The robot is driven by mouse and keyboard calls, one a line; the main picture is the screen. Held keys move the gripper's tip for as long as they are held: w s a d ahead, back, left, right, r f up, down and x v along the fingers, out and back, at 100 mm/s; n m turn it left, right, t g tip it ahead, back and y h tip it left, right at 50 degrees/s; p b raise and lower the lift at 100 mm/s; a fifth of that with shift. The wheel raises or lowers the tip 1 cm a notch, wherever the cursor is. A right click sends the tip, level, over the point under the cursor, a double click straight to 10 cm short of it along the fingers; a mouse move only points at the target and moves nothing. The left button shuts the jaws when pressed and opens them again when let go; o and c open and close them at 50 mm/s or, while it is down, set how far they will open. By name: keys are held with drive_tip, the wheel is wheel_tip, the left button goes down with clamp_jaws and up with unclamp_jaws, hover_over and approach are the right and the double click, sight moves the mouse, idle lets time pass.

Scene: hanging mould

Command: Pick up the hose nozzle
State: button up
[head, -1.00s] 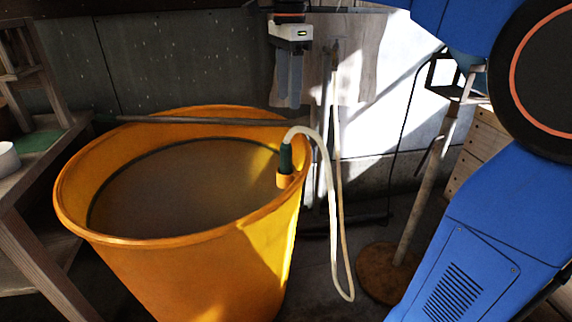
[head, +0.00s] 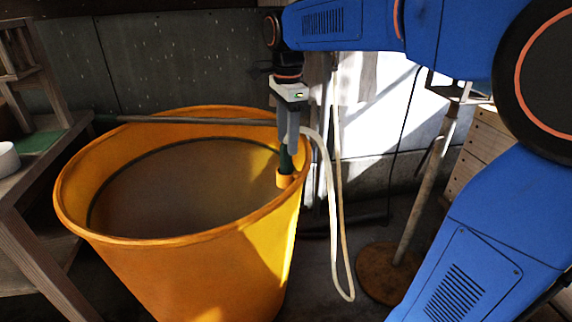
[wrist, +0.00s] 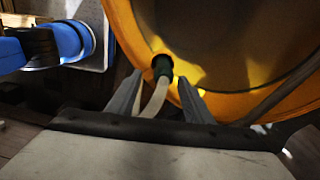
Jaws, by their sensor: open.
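The hose nozzle (head: 285,160) is dark green and stands upright in a small yellow holder (head: 285,181) on the inner right rim of the yellow tub (head: 190,240). A pale hose (head: 325,170) runs from its top over the rim and down outside. My gripper (head: 288,142) points down just above the nozzle, its fingers overlapping the nozzle's upper part in the head view. In the wrist view my gripper (wrist: 160,88) is open, with the hose passing between the fingers and the green nozzle (wrist: 162,66) near the fingertips. I cannot tell whether the fingers touch it.
A stick (head: 190,119) lies across the tub's back rim. A wooden bench (head: 40,165) with a white bowl (head: 7,158) stands at left. A pole on a round base (head: 385,268) stands right of the tub. A wall is behind.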

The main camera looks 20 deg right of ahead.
sight(286, 163)
drive_tip(key=shift+w+a+f, duration=0.1)
drive_tip(key=shift+w+f, duration=0.05)
drive_tip(key=shift+f, duration=1.1)
drive_tip(key=shift+w+f, duration=0.15)
drive_tip(key=shift+f, duration=1.1)
clamp_jaws()
